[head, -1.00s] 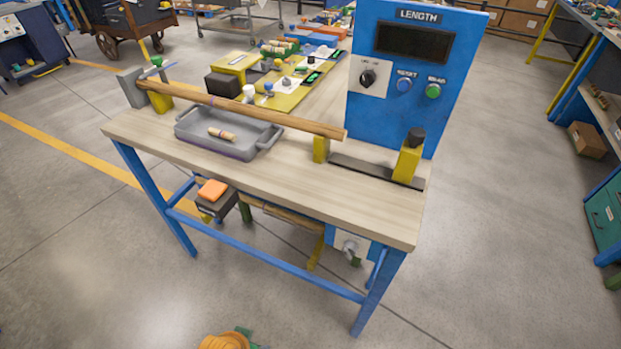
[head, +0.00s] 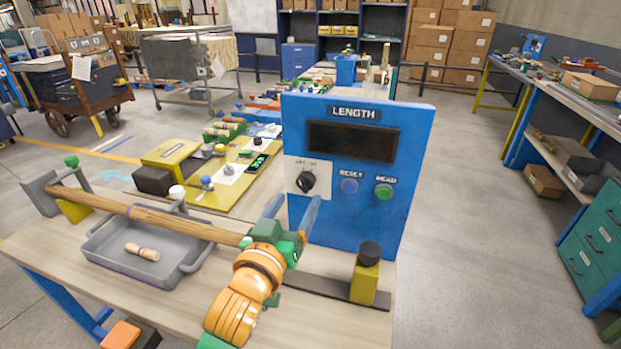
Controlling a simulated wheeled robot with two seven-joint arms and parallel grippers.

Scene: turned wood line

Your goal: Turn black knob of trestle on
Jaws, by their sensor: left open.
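A black rotary knob (head: 307,181) sits on a white plate on the blue panel (head: 350,228) marked LENGTH. Small lettering above the knob is too fine to read surely, and I cannot tell its setting. The panel's display (head: 352,143) is dark. My left gripper (head: 292,207) is open and empty, in front of the panel's lower left part. Its two grey-blue fingers point up, below and to either side of the knob, apparently not touching it. My right gripper is out of view.
A wooden rod (head: 140,212) lies across supports on the bench, above a grey tray (head: 110,264) holding a short wooden piece (head: 142,252). A yellow post with a black top (head: 367,272) stands at the right. RESET (head: 349,186) and READ (head: 384,192) buttons sit beside the knob.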

